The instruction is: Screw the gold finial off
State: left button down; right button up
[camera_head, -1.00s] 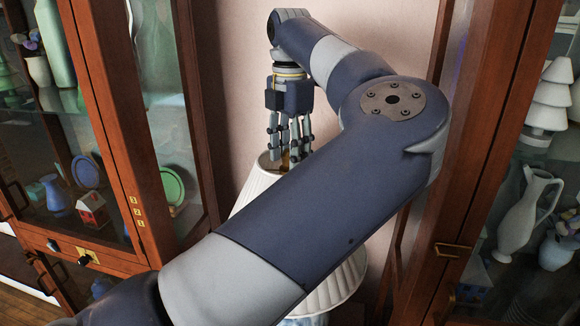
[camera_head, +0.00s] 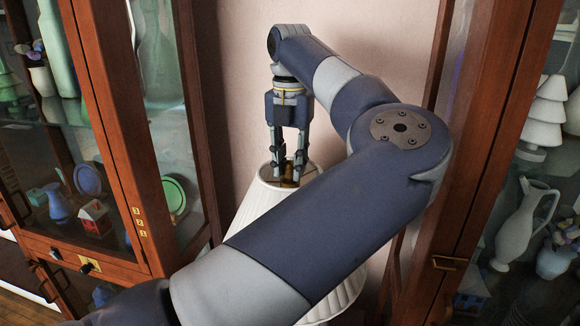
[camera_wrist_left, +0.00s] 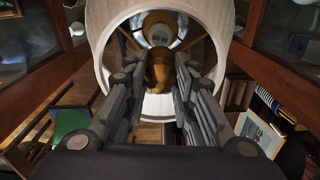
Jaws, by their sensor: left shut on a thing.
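The gold finial (camera_head: 288,183) is a small brownish-gold piece at the open top of the white pleated lampshade (camera_head: 268,207). In the left wrist view the finial (camera_wrist_left: 160,72) lies between the fingers, with a bulb marked "60 W" (camera_wrist_left: 160,38) beyond it. My left gripper (camera_head: 289,176) points straight down from above the shade, its fingertips at the finial and shut on it. The fingers also show in the wrist view (camera_wrist_left: 160,64). My arm hides much of the shade and the lamp below. My right gripper is not in view.
Wooden glass-fronted cabinets stand close on the left (camera_head: 120,150) and right (camera_head: 490,130), holding vases, plates and a white jug (camera_head: 522,225). A pink wall (camera_head: 235,80) is close behind the lamp.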

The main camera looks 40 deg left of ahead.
pick_arm(q)
jog(key=n+p, duration=0.1)
jog(key=n, duration=0.5)
jog(key=shift+r+p, duration=0.1)
jog(key=shift+p, duration=0.2)
jog(key=n+p, duration=0.1)
jog(key=n, duration=0.5)
jog(key=shift+n, duration=0.3)
jog(key=n+p, duration=0.1)
jog(key=n, duration=1)
jog(key=shift+p, duration=0.4)
jog(key=c, duration=1.4)
grip_release()
jog(key=shift+c, duration=0.2)
